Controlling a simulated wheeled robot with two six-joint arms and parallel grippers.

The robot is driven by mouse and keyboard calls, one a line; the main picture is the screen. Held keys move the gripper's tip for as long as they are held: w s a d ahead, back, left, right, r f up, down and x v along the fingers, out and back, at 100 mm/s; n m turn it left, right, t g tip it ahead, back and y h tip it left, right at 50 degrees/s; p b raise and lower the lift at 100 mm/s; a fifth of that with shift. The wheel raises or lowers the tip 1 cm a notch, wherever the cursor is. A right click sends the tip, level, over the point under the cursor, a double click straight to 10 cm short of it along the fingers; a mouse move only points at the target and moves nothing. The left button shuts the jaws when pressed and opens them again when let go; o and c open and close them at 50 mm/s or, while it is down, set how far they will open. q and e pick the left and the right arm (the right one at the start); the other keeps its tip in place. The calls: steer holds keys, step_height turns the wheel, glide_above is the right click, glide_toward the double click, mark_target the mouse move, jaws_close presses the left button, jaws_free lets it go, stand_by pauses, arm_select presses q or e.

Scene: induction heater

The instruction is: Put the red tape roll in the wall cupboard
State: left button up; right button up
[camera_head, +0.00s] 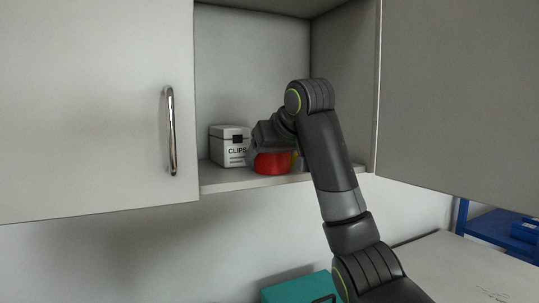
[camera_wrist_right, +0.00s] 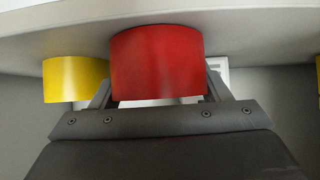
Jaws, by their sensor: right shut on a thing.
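The red tape roll (camera_head: 273,164) is inside the open part of the wall cupboard (camera_head: 252,60), at the shelf's front edge. My right gripper (camera_head: 273,148) reaches in from the right and is shut on it. In the right wrist view the red roll (camera_wrist_right: 157,62) sits between the two fingers of my right gripper (camera_wrist_right: 158,92), with the shelf (camera_wrist_right: 250,22) along the top of the picture. I cannot tell if the roll touches the shelf. My left gripper is not in view.
A white clips box (camera_head: 229,148) stands left of the roll. A yellow roll (camera_wrist_right: 72,80) is on its other side, mostly hidden in the head view. A teal case (camera_head: 297,289) is below.

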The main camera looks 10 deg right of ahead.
steer(key=o, duration=0.7)
steer(key=shift+f, duration=0.1)
steer(key=shift+o, duration=0.2)
steer(key=shift+s+r, duration=0.15)
steer(key=shift+r, duration=0.1)
steer(key=b+v, duration=0.1)
steer(key=v, duration=0.1)
steer(key=shift+s+d+r, duration=0.1)
steer(key=shift+s+d, duration=0.05)
steer(key=shift+s, duration=0.1)
steer(key=b+v, duration=0.9)
steer(key=b, duration=0.5)
steer(key=shift+r, duration=0.1)
